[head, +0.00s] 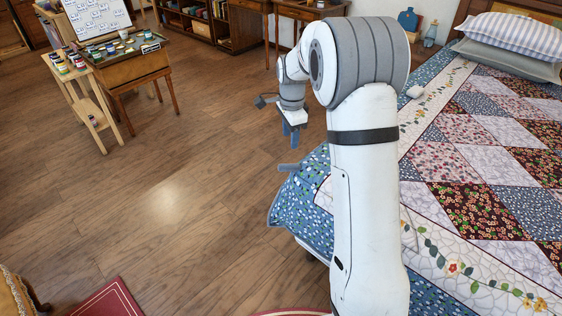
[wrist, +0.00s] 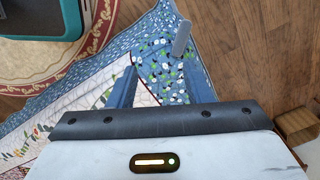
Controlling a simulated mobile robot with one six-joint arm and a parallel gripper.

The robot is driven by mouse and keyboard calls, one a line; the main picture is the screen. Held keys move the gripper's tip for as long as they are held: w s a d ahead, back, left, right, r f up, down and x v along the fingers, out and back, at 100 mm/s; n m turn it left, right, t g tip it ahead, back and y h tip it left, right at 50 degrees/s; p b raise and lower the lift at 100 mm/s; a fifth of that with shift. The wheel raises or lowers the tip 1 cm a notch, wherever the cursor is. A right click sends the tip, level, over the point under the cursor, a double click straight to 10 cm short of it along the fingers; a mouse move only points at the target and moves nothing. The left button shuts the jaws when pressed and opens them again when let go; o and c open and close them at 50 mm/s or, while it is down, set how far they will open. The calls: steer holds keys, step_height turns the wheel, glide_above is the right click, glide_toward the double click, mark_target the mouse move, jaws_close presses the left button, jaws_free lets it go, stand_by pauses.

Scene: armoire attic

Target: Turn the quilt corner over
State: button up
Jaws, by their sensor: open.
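The patchwork quilt (head: 480,205) covers the bed on the right, with a blue floral border. Its near corner (head: 292,212) hangs out past the bed's left side, beside my arm. A grey-blue tab (head: 289,167) sticks out at this corner; it also shows in the wrist view (wrist: 181,38). My gripper (head: 291,137) points down just above the tab, apart from it. In the wrist view the blue floral corner (wrist: 160,52) lies beyond and between my spread fingers (wrist: 159,72), with nothing held. My arm hides part of the quilt in the head view.
Striped and plain pillows (head: 515,38) lie at the bed's head. An easel table with paint jars (head: 125,50) stands at the back left. The wooden floor (head: 170,200) left of the bed is clear. A round rug (wrist: 115,25) lies beneath in the wrist view.

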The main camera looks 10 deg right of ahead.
mark_target(286, 165)
steer(key=w+f+m, duration=0.1)
steer(key=w+f, duration=0.1)
steer(key=f, duration=0.1)
steer(key=w+f+m, duration=0.1)
steer(key=f, duration=0.1)
steer(key=w+f+m+b, duration=0.1)
steer(key=w+f, duration=0.1)
steer(key=f, duration=0.1)
steer(key=shift+w+f+m+g, duration=0.3)
steer(key=shift+w+f+m, duration=0.05)
steer(key=shift+m, duration=0.05)
step_height(286, 165, down, 8)
steer(key=shift+b, duration=0.35)
steer(key=shift+c, duration=0.5)
jaws_close()
